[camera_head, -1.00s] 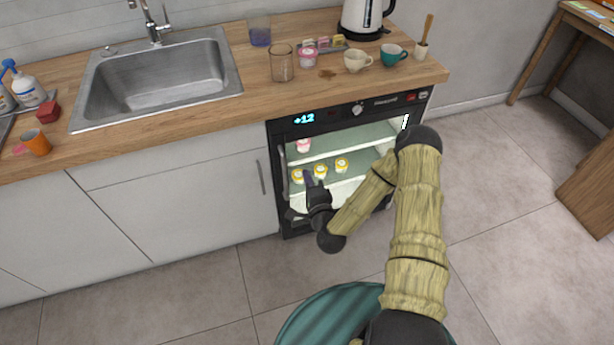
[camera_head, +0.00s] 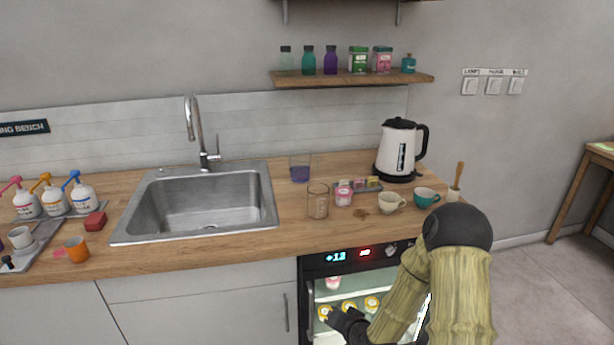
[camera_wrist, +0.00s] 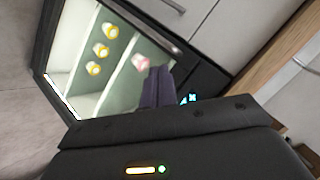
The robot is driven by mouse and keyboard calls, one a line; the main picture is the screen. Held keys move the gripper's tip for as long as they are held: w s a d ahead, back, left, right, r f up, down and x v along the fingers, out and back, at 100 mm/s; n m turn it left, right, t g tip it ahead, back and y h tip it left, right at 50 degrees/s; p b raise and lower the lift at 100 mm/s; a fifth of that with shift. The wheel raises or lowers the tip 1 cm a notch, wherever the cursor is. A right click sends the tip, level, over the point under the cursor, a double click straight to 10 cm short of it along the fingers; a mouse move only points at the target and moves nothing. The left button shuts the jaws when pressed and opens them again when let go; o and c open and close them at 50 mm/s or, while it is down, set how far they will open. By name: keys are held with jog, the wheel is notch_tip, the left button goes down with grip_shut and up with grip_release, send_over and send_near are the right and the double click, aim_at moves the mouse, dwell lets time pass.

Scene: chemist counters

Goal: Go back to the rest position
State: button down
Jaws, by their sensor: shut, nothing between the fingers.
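My gripper (camera_head: 338,316) is in front of the small black fridge (camera_head: 316,268) under the counter, low in the head view. Its fingers are shut and empty; they also show in the wrist view (camera_wrist: 157,86), pointing towards the lit fridge interior. Jars with yellow lids (camera_head: 372,303) stand on a shelf inside, and they also show in the wrist view (camera_wrist: 102,50). A jar with a pink lid (camera_wrist: 140,62) stands apart on another shelf. I cannot tell whether the fingertips are inside the fridge opening.
The counter above holds a sink (camera_head: 200,205), a glass beaker (camera_head: 318,203), cups (camera_head: 426,197), a white kettle (camera_head: 398,150) and pump bottles (camera_head: 83,193). A wall shelf (camera_head: 350,78) carries several bottles. Open floor (camera_head: 545,290) lies to the right.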

jog(key=s+d+r+n+g+h, duration=0.2)
jog(key=s+d+r+g, duration=0.2)
jog(key=s+r, duration=0.5)
jog(key=s+d+r+n+g+h, duration=0.35)
jog(key=s+r, duration=0.25)
jog(key=s, duration=0.5)
jog(key=w+p+v, duration=0.3)
jog(key=p+v, duration=1)
jog(key=shift+d+r+m+y, duration=0.35)
jog(key=shift+d+r, duration=0.25)
jog(key=shift+r, duration=0.05)
